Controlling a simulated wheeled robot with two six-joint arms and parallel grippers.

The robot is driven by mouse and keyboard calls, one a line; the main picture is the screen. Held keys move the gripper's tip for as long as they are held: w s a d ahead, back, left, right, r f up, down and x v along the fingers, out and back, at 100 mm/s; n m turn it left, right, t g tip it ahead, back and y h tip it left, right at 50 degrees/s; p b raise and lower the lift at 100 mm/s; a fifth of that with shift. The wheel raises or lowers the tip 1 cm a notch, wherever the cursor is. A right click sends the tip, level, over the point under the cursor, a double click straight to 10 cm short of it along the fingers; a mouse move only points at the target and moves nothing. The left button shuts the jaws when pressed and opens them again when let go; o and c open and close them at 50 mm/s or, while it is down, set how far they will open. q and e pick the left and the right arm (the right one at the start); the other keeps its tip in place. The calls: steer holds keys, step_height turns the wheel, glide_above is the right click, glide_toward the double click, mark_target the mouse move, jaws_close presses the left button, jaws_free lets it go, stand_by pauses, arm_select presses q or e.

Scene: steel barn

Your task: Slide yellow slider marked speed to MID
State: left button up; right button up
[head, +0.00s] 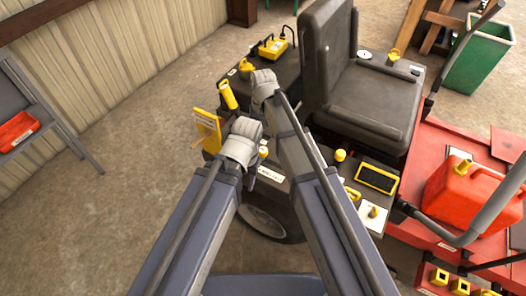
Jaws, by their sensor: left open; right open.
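Several yellow controls sit on the dark console around the black seat, and their labels are too small to read, so I cannot tell which is the speed slider. A yellow upright plate (206,128) with a pale label stands just left of my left gripper (246,125). A yellow cylinder-shaped handle (228,95) is above that, left of my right gripper (264,78). Both grippers are open, with fingertips largely hidden behind their pale wrists; I see nothing held. My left gripper is beside the plate; whether they touch is unclear. A white label (271,174) shows between my arms.
The black seat (365,95) stands right of my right gripper. A yellow-framed dark panel (377,179) and yellow knob (374,211) lie right of my arms. A red can (460,195) is on the red body. Bare floor (110,215) lies left.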

mark_target(263, 150)
steer(key=shift+s+f+b, duration=0.1)
steer(key=shift+f+b, duration=3.8)
steer(key=shift+b, duration=0.05)
steer(key=shift+c, duration=0.2)
jaws_close()
steer(key=shift+d, duration=0.1)
